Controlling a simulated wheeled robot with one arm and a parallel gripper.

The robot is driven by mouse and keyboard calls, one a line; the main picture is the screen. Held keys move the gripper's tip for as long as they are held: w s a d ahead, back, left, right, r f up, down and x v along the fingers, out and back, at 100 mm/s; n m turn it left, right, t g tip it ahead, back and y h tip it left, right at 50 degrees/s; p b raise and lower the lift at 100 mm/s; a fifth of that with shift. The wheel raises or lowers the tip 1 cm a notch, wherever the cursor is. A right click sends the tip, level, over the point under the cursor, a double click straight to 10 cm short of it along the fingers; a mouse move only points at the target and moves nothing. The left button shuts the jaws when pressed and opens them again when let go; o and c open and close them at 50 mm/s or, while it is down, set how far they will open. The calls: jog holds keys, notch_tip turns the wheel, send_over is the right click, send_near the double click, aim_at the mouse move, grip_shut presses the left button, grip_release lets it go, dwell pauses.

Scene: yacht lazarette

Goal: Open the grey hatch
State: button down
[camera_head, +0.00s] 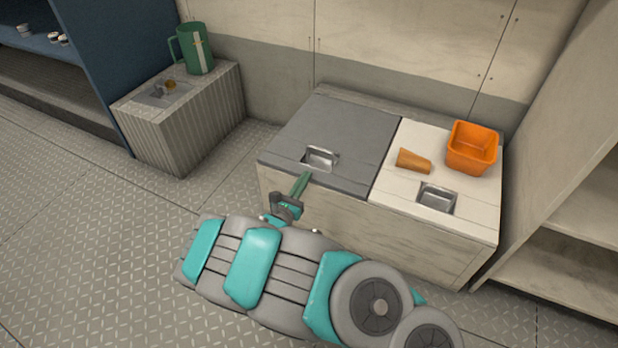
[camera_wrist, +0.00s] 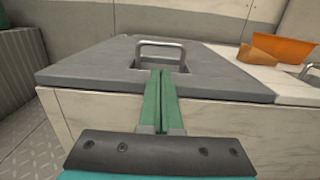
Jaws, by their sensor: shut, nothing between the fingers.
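The grey hatch (camera_head: 335,130) is the flat lid on the left half of a pale locker, and it lies closed. A metal handle (camera_head: 321,156) sits in a recess near its front edge. In the wrist view the grey hatch (camera_wrist: 95,62) fills the middle, and its handle (camera_wrist: 160,48) stands as a loop just beyond my fingertips. My gripper (camera_head: 304,177) is shut and empty at the front edge of the hatch, its green fingers (camera_wrist: 161,78) together and pointing at the recess. I cannot tell whether the fingertips touch the handle.
A ribbed grey box (camera_head: 190,130) with a green jug (camera_head: 195,48) stands left. Shelves (camera_head: 570,230) stand right. Floor at left is clear.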

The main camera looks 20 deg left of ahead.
aim_at(316, 160)
jog(key=w, duration=0.6)
jog(key=shift+w+d+r+b, duration=0.15)
jog(key=shift+w+d+b, duration=0.15)
jog(key=shift+w, duration=0.6)
jog(key=shift+r, duration=0.15)
